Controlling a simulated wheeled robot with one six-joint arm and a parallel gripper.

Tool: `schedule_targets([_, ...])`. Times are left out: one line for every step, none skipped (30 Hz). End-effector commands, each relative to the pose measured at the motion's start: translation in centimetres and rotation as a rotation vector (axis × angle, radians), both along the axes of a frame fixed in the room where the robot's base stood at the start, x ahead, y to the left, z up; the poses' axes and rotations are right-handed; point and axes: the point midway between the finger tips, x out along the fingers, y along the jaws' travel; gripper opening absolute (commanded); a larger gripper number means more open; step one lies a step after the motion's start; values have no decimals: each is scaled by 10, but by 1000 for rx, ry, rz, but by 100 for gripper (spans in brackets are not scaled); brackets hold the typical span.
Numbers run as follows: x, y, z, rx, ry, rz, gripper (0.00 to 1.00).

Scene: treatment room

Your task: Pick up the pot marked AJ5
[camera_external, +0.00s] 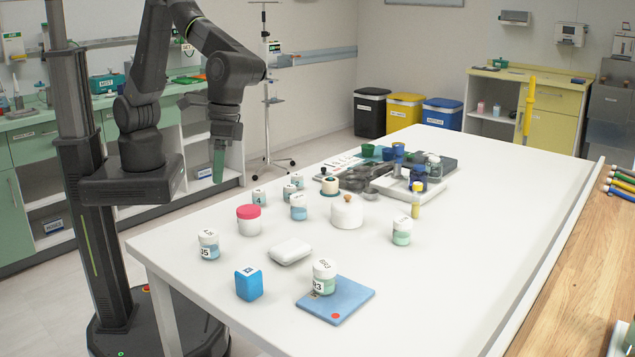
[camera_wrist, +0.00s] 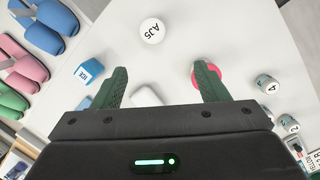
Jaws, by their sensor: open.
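The pot marked AJ5 (camera_external: 208,245) stands upright near the left edge of the white table, a clear jar with pale blue contents and a white lid. In the wrist view its round white lid (camera_wrist: 152,31) shows "AJ5", beyond the fingertips and roughly centred between them. My gripper (camera_external: 218,178) hangs above and behind the table's left edge with its fingers pointing down. In the wrist view its two green fingers (camera_wrist: 160,70) are spread wide with nothing held between them.
A blue box (camera_external: 249,284), a red-lidded jar (camera_external: 249,220) and a white rounded block (camera_external: 290,251) stand near the pot. Another white-lidded pot (camera_external: 324,276) sits on a blue pad (camera_external: 355,293). Smaller numbered pots and a cluttered tray lie farther back. The table's right side is clear.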

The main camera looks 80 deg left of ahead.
Motion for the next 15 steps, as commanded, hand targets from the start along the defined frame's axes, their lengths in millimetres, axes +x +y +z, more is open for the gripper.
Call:
schedule_targets([-8,-9,-21,6,-39,-106,67])
schedule_targets([-11,-13,-25,13,-62,-166,67])
schedule_targets([-15,-18,-30,21,-88,-240,67])
schedule_targets([-17,-21,-33,26,-105,-289,67])
schedule_targets([-20,-24,-35,31,-121,-333,67])
schedule_targets([-22,-26,-38,38,-138,-382,67])
schedule_targets([-23,-28,-39,42,-149,-413,67])
schedule_targets([-24,-30,-39,45,-157,-438,67])
schedule_targets([-25,-31,-40,49,-165,-463,67])
schedule_targets([-26,-32,-42,50,-169,-474,67])
schedule_targets([-26,-32,-43,52,-171,-482,67])
schedule_targets([-26,-32,-47,54,-173,-488,67])
schedule_targets([-26,-32,-50,55,-172,-491,67])
schedule_targets([-26,-32,-55,56,-172,-491,67])
schedule_targets([-27,-31,-62,56,-171,-490,67])
